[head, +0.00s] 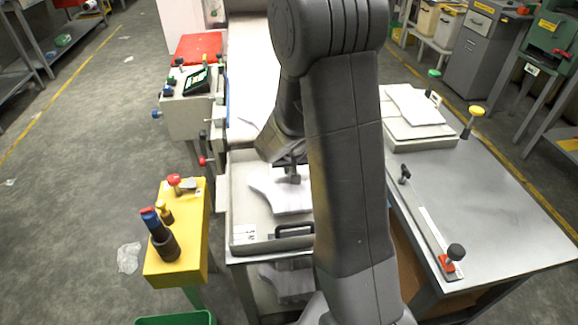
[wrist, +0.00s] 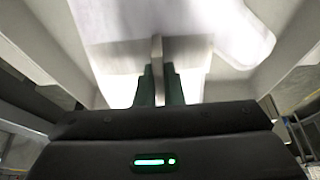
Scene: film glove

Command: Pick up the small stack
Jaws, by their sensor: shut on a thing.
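The small stack (head: 278,196) is a white, glove-shaped pile of film in a pale grey tray (head: 242,228) at the middle of the head view. My gripper (head: 292,176) reaches down over it, partly hidden by my arm. In the wrist view, my gripper (wrist: 160,88) has its two dark green fingers close together on a thin upright edge at the small stack (wrist: 195,50). White sheet spreads on both sides of the fingers. Whether the stack is clear of the tray floor, I cannot tell.
A metal table (head: 490,200) at right holds a larger white stack (head: 415,108) and a lever bar (head: 430,225). A yellow stand (head: 190,235) with dark bottles and a grey control box (head: 190,115) stand at left. A dark handle (head: 295,229) is on the tray's near side.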

